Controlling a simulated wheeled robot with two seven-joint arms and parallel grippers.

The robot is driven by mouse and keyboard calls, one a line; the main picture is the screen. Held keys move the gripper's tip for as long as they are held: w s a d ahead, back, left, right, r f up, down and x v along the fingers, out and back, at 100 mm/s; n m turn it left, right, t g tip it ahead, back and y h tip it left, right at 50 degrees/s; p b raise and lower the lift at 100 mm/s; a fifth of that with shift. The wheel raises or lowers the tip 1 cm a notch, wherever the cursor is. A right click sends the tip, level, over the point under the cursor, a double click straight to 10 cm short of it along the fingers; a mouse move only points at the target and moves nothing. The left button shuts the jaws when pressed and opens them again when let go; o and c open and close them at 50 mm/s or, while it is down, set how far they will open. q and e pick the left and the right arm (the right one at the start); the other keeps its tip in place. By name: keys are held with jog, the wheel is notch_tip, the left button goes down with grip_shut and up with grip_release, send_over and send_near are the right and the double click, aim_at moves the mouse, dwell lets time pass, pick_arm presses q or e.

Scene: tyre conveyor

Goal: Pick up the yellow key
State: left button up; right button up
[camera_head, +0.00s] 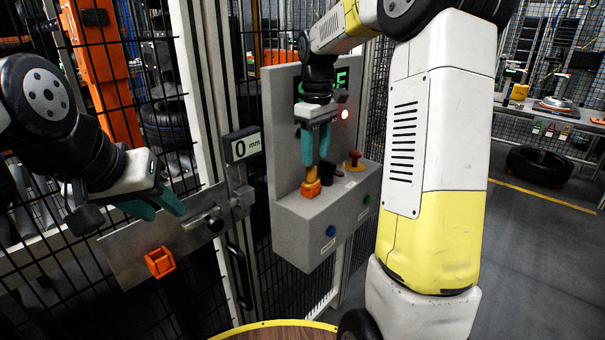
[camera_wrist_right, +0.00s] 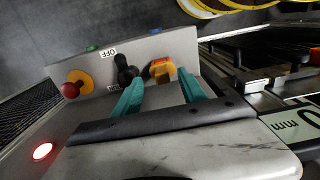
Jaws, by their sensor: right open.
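The yellow key (camera_head: 312,185) stands in an orange block on top of the grey control box. In the right wrist view the key (camera_wrist_right: 162,68) shows ahead of the teal fingertips, closer to the right-hand finger. My right gripper (camera_head: 316,158) points down just above the key, its fingers apart and nothing visibly held. It also shows in the right wrist view (camera_wrist_right: 158,82). My left gripper (camera_head: 164,212) is in front of the fence at the left, with its teal fingertips apart and empty, far from the key.
The control box (camera_head: 310,222) has a black switch (camera_head: 331,186), a red knob on yellow (camera_head: 354,160), and blue and green buttons. A lit red lamp (camera_head: 345,114) is above. A metal latch plate (camera_head: 125,255) with an orange block (camera_head: 160,262) and a 0 mm display (camera_head: 243,146) are left.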

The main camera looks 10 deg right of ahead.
aim_at(315, 168)
notch_tip(315, 168, down, 6)
jog(key=shift+a+f, duration=0.1)
grip_shut()
dwell(0.4)
